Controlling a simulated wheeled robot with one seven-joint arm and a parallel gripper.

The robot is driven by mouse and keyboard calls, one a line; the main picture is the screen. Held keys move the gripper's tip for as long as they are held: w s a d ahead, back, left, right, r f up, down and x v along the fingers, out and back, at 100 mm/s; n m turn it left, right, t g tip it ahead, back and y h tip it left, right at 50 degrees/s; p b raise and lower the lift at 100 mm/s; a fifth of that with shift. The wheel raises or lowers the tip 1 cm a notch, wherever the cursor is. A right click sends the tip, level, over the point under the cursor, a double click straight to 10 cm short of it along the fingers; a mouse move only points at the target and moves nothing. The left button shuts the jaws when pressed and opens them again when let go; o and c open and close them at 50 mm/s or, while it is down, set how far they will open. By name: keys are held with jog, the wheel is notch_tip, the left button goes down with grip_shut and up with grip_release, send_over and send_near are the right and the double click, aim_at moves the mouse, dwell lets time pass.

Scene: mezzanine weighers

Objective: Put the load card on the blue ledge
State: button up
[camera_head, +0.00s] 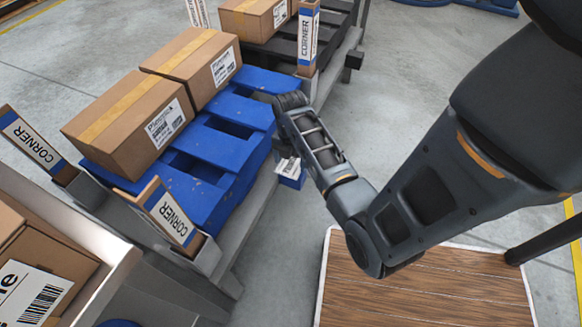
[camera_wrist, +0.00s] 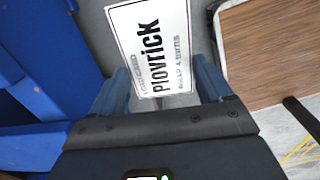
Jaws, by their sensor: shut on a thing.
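The load card, a white card with black "Plovrick" print, shows close up in the wrist view (camera_wrist: 150,42). It also shows small in the head view (camera_head: 288,165). My gripper (camera_wrist: 162,82) is shut on the card, with a blue finger on each side of its lower part. In the head view my gripper (camera_head: 290,176) hangs just right of the blue slatted deck, which I take as the blue ledge (camera_head: 222,147). The deck also fills the left of the wrist view (camera_wrist: 35,50).
Brown cartons (camera_head: 130,122) cover the deck's far left side; its near right slats are bare. Upright corner posts (camera_head: 170,215) stand at the deck's corners. A wood-topped platform (camera_head: 430,290) lies at lower right. Another carton (camera_head: 35,265) is at lower left.

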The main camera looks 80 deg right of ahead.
aim_at(291, 165)
jog(key=shift+f+b, duration=0.5)
jog(key=shift+f, duration=1.2)
jog(key=shift+f, duration=0.1)
jog(key=o, duration=0.9)
jog(key=shift+o, duration=0.2)
